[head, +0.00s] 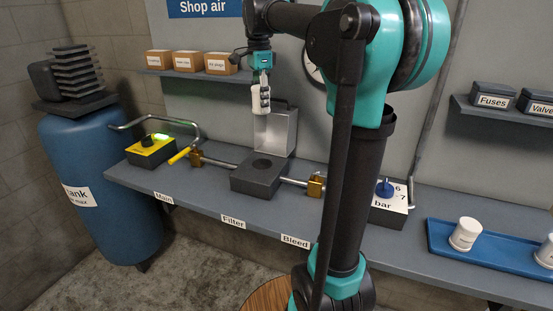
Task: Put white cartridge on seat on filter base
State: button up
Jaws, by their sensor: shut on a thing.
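My gripper (262,78) is shut on the white cartridge (261,100) and points down, high above the bench. The fingers and the cartridge are small here, so the exact grip is hard to make out. The filter base (255,184) is a dark grey block on the bench above the "Filter" label, with a dark round seat (262,163) in its top. In the picture the cartridge shows above the seat, apart from it, in front of a grey metal backplate (276,132).
Pipes with brass valves (315,185) run from both sides of the base. A blue tray (495,262) holds white cups (465,233). My arm hides part of the bench.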

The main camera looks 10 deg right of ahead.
aim_at(262, 164)
notch_tip(262, 164, down, 19)
jog(key=shift+f, duration=0.15)
dwell(0.4)
jog(key=shift+f, duration=0.1)
jog(key=o, duration=1.2)
notch_tip(262, 164, up, 12)
jog(key=shift+r, duration=0.15)
